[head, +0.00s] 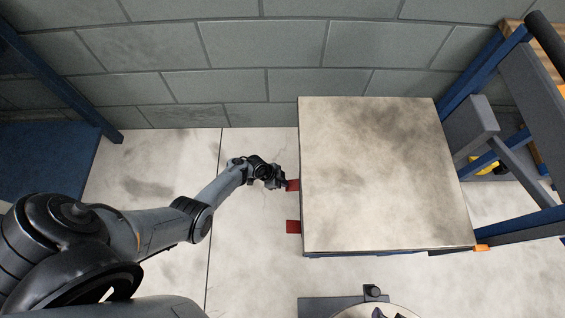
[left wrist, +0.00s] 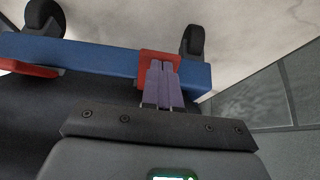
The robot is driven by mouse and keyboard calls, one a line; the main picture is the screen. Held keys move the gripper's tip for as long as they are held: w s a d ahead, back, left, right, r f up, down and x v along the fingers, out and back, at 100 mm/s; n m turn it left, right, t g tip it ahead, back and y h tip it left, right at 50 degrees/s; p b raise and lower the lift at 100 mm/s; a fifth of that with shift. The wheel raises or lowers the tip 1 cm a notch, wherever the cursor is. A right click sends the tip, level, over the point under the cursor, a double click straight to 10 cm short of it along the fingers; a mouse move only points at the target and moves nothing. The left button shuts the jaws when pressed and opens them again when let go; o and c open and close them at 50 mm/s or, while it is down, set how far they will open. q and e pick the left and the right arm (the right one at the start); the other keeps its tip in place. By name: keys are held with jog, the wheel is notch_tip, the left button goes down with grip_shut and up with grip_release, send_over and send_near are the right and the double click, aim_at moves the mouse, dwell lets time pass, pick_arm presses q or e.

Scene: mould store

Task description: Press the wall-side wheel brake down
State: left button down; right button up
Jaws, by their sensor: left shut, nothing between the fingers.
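The wall-side brake is a red pedal (head: 293,185) at the left edge of the cart (head: 385,190), the nearer of two to the block wall. My left gripper (head: 280,184) is beside it, at its outer end. In the left wrist view the shut, empty fingers (left wrist: 161,68) overlap the same red pedal (left wrist: 146,56), which sits on the cart's blue frame bar (left wrist: 100,56). I cannot tell whether they touch. The other red pedal (head: 293,227) is nearer the picture's bottom; it also shows in the left wrist view (left wrist: 28,68). My right gripper is not in view.
A grey block wall (head: 240,45) runs behind the cart. Dark wheels (left wrist: 192,40) show under the frame bar. A blue rack (head: 520,225) stands at the right. The pale floor (head: 150,160) left of the cart is clear apart from my arm.

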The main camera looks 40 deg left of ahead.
pick_arm(q)
jog(key=shift+f, duration=0.3)
dwell(0.5)
jog(key=shift+r, duration=0.1)
